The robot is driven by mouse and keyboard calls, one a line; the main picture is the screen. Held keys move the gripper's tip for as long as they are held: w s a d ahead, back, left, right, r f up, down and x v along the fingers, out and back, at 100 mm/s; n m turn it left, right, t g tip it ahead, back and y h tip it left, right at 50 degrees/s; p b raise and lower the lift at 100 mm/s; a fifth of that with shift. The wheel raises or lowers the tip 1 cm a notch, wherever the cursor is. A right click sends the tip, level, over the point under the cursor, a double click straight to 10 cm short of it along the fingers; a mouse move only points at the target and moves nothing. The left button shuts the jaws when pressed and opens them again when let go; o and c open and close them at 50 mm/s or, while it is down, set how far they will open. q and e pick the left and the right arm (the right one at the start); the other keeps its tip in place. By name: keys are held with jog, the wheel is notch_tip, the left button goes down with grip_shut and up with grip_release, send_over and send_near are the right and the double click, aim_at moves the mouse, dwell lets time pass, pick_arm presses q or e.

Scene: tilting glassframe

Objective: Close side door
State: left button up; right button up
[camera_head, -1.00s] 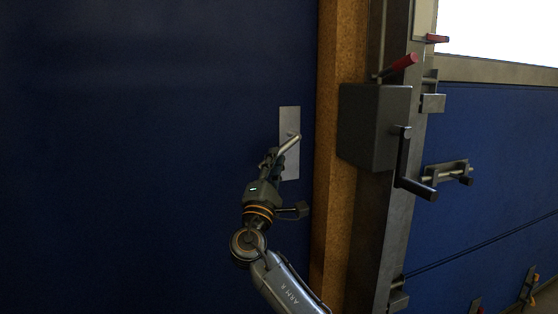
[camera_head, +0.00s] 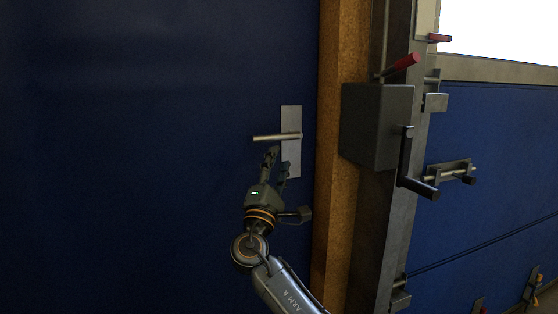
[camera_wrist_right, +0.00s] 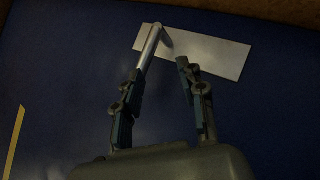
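The dark blue side door (camera_head: 150,150) fills the left of the head view, its right edge against the wooden frame post; I see no clear gap there. Its lever handle (camera_head: 272,137) is horizontal, pointing left from a pale metal plate (camera_head: 291,120). My right gripper (camera_head: 277,163) is open just below the lever. In the right wrist view, the open right gripper (camera_wrist_right: 161,72) has its two fingers apart with nothing between them, and the lever (camera_wrist_right: 150,42) shows just beyond the left fingertip. Whether they touch is unclear. My left gripper is not in view.
A wooden post (camera_head: 338,180) stands right of the door. Beside it are a grey box (camera_head: 375,125), a red-gripped lever (camera_head: 402,62) and a crank handle (camera_head: 418,187) that stick out. A yellow strip (camera_wrist_right: 14,140) shows at the wrist view's left.

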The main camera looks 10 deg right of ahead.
jog(key=v, duration=1)
jog(key=shift+s, duration=0.25)
jog(key=shift+a, duration=0.15)
